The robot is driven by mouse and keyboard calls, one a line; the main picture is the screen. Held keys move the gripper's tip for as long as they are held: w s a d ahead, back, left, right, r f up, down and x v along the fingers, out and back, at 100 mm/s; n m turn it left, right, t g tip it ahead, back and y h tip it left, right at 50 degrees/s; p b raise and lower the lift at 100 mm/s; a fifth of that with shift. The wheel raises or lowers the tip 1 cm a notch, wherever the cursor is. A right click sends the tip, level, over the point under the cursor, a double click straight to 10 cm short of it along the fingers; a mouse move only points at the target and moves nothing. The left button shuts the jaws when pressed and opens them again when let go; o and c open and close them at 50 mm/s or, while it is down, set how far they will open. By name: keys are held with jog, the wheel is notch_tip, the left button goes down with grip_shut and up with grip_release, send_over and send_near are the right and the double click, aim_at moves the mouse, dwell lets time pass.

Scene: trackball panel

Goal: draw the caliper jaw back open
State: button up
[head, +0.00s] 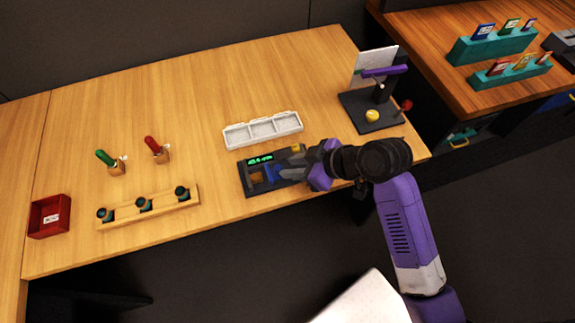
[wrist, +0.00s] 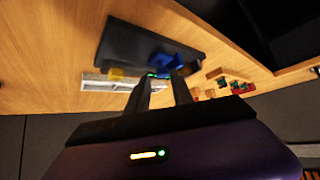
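The caliper device (head: 250,187) is a dark panel near the table's front edge, with a lit green display (head: 261,160) and a tan block on it. A blue part (head: 273,172), which looks like the jaw, is partly hidden by my gripper. In the wrist view, the dark panel (wrist: 140,42) lies beyond the fingers, and the blue part (wrist: 172,62) is just past the fingertips. My gripper (wrist: 160,79) has its two fingers apart, with a gap between them. I cannot tell whether a finger touches the blue part. A yellow piece (wrist: 117,74) sits at the panel's edge.
A white three-part tray (head: 263,130) lies just behind the panel. A wooden rack (head: 150,208) with dark sockets stands to the left, near a red bin (head: 49,216). A dark stand (head: 372,113) with a purple bar is at the back right.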

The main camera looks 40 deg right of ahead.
jog(key=v, duration=0.5)
jog(key=shift+s, duration=0.1)
dwell(0.4)
jog(key=d+r+m+t+h, duration=0.6)
jog(key=r+t, duration=0.1)
jog(key=s+a+y, duration=0.1)
jog(key=s+a, duration=0.4)
jog(key=s, duration=0.5)
jog(key=s+a+y, duration=0.1)
jog(key=s+a, duration=0.4)
jog(key=s, duration=0.6)
jog(key=shift+s+a+r+n, duration=0.2)
jog(key=shift+s+r+n, duration=0.05)
jog(key=shift+r+n, duration=0.1)
